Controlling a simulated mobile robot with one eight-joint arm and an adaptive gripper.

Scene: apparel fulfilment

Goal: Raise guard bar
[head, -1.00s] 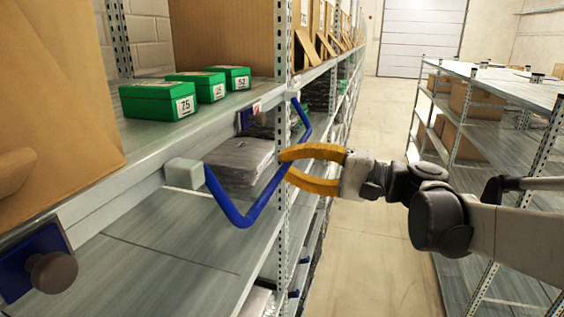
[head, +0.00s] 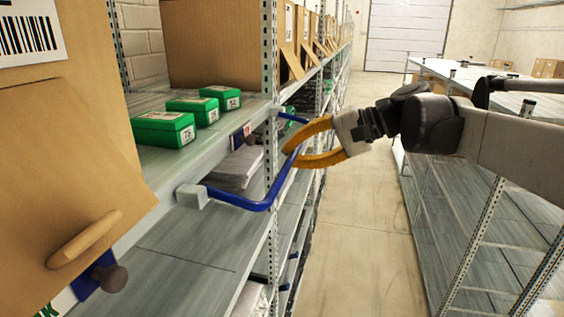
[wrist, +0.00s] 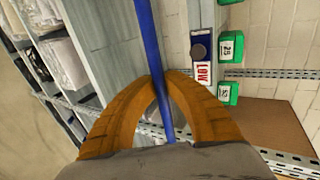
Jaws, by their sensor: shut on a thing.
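The blue guard bar (head: 252,205) is a U-shaped tube hinged at a grey block (head: 192,196) on the shelf edge. It stands out from the shelf into the aisle, close to level. My gripper (head: 290,152), with yellow-orange fingers, is shut on the far part of the bar's outer rail. In the wrist view the blue bar (wrist: 150,45) runs between the two fingertips (wrist: 160,78). The bar's far hinge is partly hidden behind the shelf post.
Green boxes (head: 163,129) stand on the shelf above the bar. Grey packed garments (head: 236,168) lie below it. A large cardboard box (head: 85,170) fills the near left. Another rack (head: 470,180) stands at right, with a clear aisle floor (head: 365,215) between.

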